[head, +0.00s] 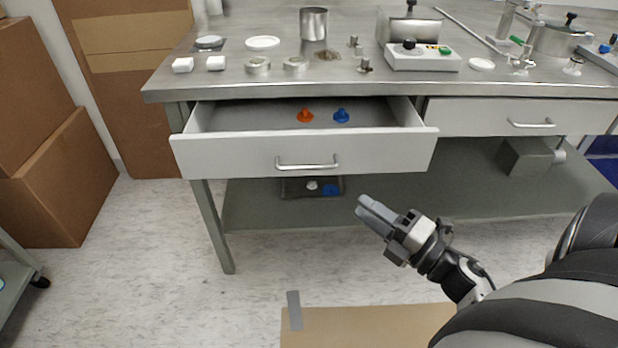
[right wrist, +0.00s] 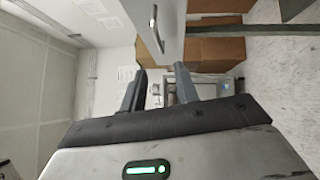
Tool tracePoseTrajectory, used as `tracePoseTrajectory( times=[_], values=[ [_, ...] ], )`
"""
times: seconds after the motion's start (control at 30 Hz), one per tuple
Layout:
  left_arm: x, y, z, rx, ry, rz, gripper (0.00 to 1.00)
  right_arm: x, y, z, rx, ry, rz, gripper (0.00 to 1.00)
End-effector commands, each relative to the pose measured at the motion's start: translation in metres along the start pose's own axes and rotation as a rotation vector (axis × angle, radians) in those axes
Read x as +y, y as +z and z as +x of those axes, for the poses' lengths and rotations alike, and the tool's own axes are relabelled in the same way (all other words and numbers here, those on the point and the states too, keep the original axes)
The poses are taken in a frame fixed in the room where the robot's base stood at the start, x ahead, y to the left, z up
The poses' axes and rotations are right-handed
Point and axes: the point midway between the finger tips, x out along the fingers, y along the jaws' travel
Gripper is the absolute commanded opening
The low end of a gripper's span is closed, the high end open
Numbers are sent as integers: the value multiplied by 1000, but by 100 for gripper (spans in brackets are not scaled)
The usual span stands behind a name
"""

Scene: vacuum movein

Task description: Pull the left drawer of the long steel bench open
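The left drawer (head: 230,157) of the long steel bench (head: 255,85) is pulled out, and its inside shows. It holds an orange piece (head: 305,115) and a blue piece (head: 341,115). Its bar handle (head: 307,166) is on the front face, and a handle (right wrist: 155,30) also shows in the right wrist view. My right gripper (head: 368,211) is below and to the right of the handle, apart from it. In the right wrist view its two fingers (right wrist: 160,85) stand apart with nothing held between them. My left gripper is not in view.
The right drawer (head: 490,116) is shut. A lower shelf (head: 400,190) runs under the bench, with a dark tray (head: 300,188) on it. Cardboard boxes (head: 70,180) stand at the left. The floor (head: 150,260) before the bench's left end is clear.

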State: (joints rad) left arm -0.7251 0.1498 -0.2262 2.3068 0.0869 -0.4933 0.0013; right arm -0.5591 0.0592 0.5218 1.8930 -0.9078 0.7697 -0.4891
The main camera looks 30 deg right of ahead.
Motion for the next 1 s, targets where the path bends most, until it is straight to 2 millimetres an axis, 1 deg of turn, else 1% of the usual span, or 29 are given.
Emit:
tracePoseTrajectory(
  times=[0.1,0.27,0.4,0.6,0.7,0.8,1.0],
  values=[
    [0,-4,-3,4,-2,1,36,4,0,20,1,6,1,31],
    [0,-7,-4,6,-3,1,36,4,0,56,1,6,4,31],
    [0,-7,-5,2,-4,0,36,4,1,86,-1,6,5,31],
    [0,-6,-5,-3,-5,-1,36,4,0,125,-1,4,5,31],
    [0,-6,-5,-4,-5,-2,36,3,0,138,-1,3,7,31],
    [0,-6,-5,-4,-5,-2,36,2,0,146,-1,2,7,31],
    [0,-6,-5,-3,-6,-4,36,2,0,152,-1,1,6,31]
  ],
)
